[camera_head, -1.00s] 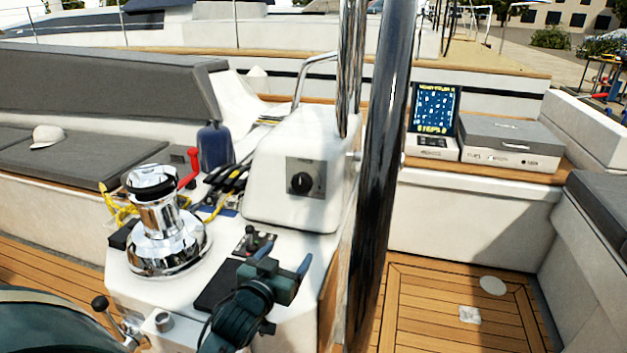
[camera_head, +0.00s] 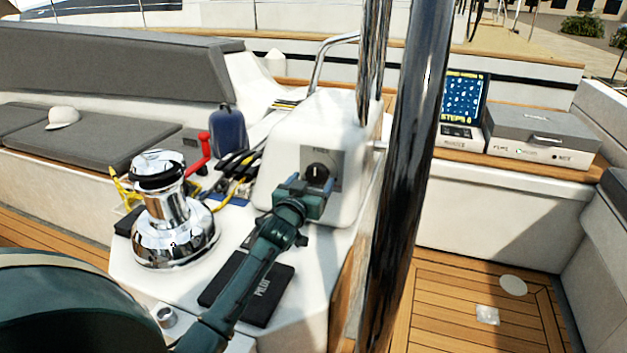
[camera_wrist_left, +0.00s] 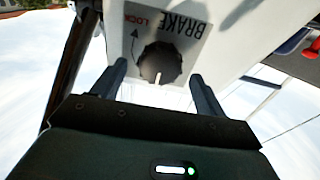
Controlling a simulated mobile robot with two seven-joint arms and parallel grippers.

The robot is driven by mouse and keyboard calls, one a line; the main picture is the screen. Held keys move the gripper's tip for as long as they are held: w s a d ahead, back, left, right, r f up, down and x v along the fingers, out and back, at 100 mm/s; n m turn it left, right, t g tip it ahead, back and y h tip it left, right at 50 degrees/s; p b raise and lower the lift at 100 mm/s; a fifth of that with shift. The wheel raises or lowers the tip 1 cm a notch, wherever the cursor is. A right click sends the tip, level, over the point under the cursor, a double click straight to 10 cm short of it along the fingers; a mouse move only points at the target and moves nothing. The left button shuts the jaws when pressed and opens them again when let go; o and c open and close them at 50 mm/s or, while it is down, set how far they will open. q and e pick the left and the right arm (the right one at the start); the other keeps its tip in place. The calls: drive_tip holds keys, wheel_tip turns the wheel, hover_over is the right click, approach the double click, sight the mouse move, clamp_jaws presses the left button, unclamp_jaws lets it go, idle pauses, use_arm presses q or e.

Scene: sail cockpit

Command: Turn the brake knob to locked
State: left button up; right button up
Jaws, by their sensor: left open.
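The brake knob (camera_head: 317,173) is a round black knob on a grey plate (camera_head: 334,158) on the white pedestal (camera_head: 290,140). My left gripper (camera_head: 305,185) is just in front of the knob, its fingers open. In the left wrist view the knob (camera_wrist_left: 160,63) lies beyond the gap between the two fingers (camera_wrist_left: 160,85), apart from both. The plate there reads BRAKE, with a red LOCK mark and a curved arrow, upside down in that view. A white pointer line on the knob faces down in that view, away from the lettering. My right gripper is not in view.
A black book (camera_head: 265,300) lies under my left arm. A dark shiny pole (camera_head: 403,170) rises close on the right. A grey-lidded box (camera_head: 540,140) sits farther right.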

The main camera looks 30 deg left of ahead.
use_arm(q)
drive_tip(key=shift+x, duration=1)
drive_tip(key=shift+c, duration=0.5)
drive_tip(key=c, duration=0.9)
drive_tip(key=shift+o, duration=0.2)
